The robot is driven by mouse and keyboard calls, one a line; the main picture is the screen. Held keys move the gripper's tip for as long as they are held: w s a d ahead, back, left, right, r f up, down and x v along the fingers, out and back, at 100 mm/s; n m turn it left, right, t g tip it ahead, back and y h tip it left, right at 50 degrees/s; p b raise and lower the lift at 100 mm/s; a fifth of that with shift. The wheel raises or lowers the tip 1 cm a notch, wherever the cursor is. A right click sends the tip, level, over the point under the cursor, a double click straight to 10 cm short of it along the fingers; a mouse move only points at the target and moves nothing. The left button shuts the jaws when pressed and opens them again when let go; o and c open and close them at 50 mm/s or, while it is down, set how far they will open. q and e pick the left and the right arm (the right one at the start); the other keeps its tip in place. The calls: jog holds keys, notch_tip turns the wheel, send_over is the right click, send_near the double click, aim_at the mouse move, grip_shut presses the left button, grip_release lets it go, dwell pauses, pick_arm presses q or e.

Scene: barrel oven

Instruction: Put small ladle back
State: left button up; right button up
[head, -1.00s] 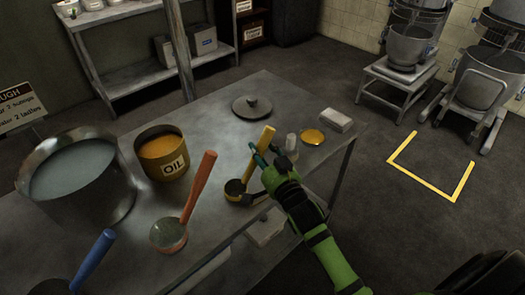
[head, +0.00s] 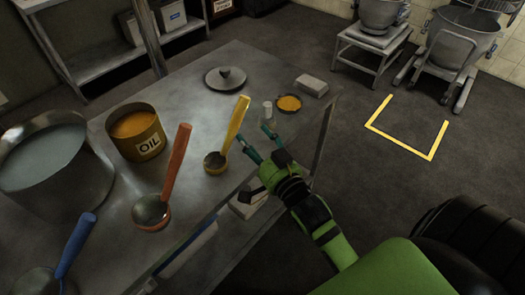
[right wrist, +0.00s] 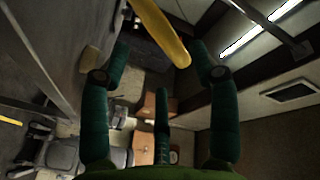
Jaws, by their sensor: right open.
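The small yellow ladle (head: 236,125) rests on the metal table, its bowl down and its handle tilted up to the right. It looks the smallest of the ladles. My right gripper (head: 260,144) is open and empty, just right of the yellow handle and apart from it in the head view. In the right wrist view, the yellow handle (right wrist: 163,30) lies ahead of the open fingers (right wrist: 162,58). A larger orange ladle (head: 176,160) and a blue ladle (head: 75,245) stand to the left. My left gripper is not in view.
The table (head: 200,205) also holds an oil pot (head: 150,148), a big steel pot (head: 75,185), a grey lid (head: 213,84), a small shaker (head: 267,109), an orange dish (head: 289,103) and a pale block (head: 313,86). Open floor lies right of the table.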

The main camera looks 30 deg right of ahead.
jog(key=s, duration=0.3)
jog(key=shift+s+d, duration=0.1)
jog(key=shift+s, duration=0.2)
